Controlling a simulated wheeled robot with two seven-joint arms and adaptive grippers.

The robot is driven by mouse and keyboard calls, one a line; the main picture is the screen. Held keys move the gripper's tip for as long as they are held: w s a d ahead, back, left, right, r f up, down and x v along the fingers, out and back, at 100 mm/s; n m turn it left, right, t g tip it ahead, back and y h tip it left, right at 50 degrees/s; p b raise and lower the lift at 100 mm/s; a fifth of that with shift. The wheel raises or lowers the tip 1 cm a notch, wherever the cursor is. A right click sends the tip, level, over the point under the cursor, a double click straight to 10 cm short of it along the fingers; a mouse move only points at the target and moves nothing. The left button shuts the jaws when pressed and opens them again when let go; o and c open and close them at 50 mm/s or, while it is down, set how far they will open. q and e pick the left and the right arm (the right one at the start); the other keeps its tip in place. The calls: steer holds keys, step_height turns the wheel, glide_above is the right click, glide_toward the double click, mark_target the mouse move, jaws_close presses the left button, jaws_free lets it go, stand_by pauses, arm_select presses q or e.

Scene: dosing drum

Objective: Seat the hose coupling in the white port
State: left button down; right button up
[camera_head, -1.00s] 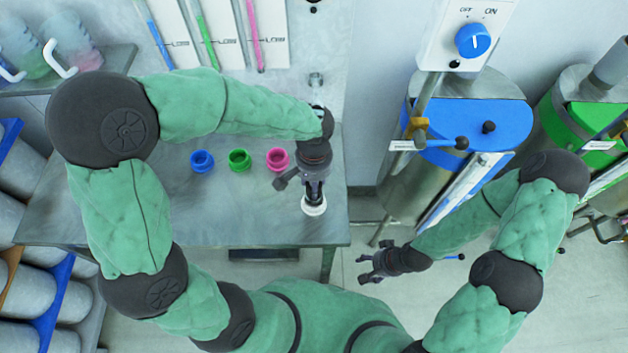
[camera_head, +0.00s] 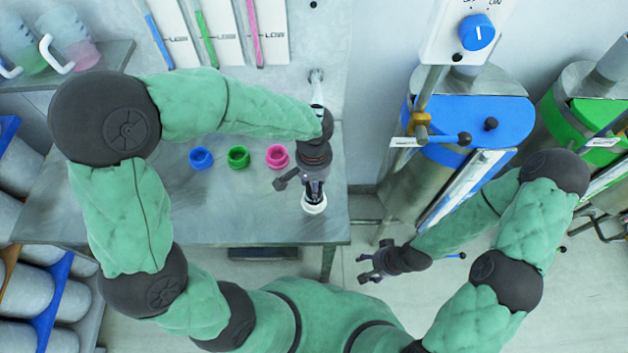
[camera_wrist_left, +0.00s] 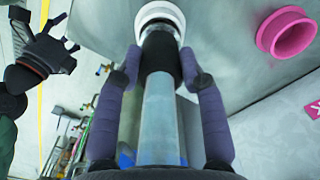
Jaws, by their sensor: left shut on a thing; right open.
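My left gripper (camera_head: 313,190) points down over the white port (camera_head: 314,206) near the table's right front. In the left wrist view its two fingers (camera_wrist_left: 162,85) are shut around the hose coupling, a clear tube (camera_wrist_left: 160,115) with a black collar (camera_wrist_left: 160,58). The collar end meets the white port ring (camera_wrist_left: 160,14) and overlaps its opening. How deep it sits is hidden. My right gripper (camera_head: 372,264) is open and empty, off the table's right side; it also shows in the left wrist view (camera_wrist_left: 62,45).
Blue (camera_head: 201,158), green (camera_head: 238,157) and pink (camera_head: 277,156) ports stand in a row on the table (camera_head: 150,215), left of my left gripper. A drum with a blue lid (camera_head: 475,118) stands to the right, beside a green-lidded one (camera_head: 590,125).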

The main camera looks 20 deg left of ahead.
arm_select(q)
steer(key=shift+f, duration=0.35)
steer(key=c, duration=0.7)
jaws_free()
steer(key=shift+r+p, duration=2.65)
steer(key=shift+r, duration=0.9)
steer(key=shift+f, duration=0.1)
